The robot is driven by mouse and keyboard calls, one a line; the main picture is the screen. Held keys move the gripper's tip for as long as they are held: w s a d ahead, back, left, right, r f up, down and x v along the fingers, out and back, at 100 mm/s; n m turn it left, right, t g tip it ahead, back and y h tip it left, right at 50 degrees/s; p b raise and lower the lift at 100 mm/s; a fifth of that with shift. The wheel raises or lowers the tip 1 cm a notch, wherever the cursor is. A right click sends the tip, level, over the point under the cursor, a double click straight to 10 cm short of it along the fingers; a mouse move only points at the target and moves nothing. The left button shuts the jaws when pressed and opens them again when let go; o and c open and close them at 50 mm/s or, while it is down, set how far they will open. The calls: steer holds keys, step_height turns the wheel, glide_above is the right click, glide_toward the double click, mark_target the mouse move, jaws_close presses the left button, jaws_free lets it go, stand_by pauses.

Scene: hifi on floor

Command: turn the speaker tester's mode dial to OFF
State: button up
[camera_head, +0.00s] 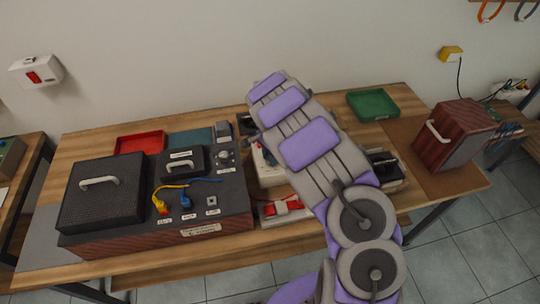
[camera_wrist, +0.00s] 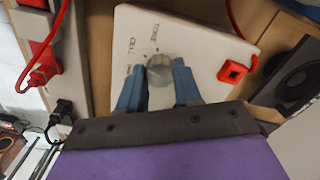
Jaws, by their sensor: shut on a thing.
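The speaker tester (camera_wrist: 203,52) is a white box in the wrist view, with a round grey mode dial (camera_wrist: 160,75) on its face. Labels beside the dial read TONE and CELL; a third mark at its left is too small to read. My gripper (camera_wrist: 159,86) has its blue fingers closed on both sides of the dial. Where the dial points is unclear. In the head view my arm covers most of the tester (camera_head: 262,172), and only its left part shows.
A red square fitting (camera_wrist: 232,71) sits on the tester's face. A black speaker (camera_wrist: 298,75) stands at right. A power strip (camera_head: 300,212) with a red plug lies in front. A large black panel box (camera_head: 215,215) is at left, a green tray (camera_head: 372,104) behind, a wooden box (camera_head: 458,133) at right.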

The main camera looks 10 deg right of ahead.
steer(key=n+p, duration=0.3)
steer(key=shift+a+r+n, duration=0.1)
steer(key=shift+r+n, duration=0.1)
steer(key=shift+n, duration=0.1)
steer(key=n+p, duration=0.4)
steer(key=n, duration=0.1)
steer(key=shift+w+n, duration=0.1)
steer(key=shift+n, duration=0.2)
steer(key=n+p, duration=0.2)
steer(key=n, duration=0.2)
steer(key=shift+p, duration=0.35)
steer(key=shift+w+f+n+p, duration=0.1)
steer(key=shift+n+p, duration=0.65)
steer(key=shift+n, duration=1.35)
steer(key=o, duration=1)
steer(key=shift+o, duration=0.2)
step_height(320, 180, up, 17)
steer(key=p, duration=0.1)
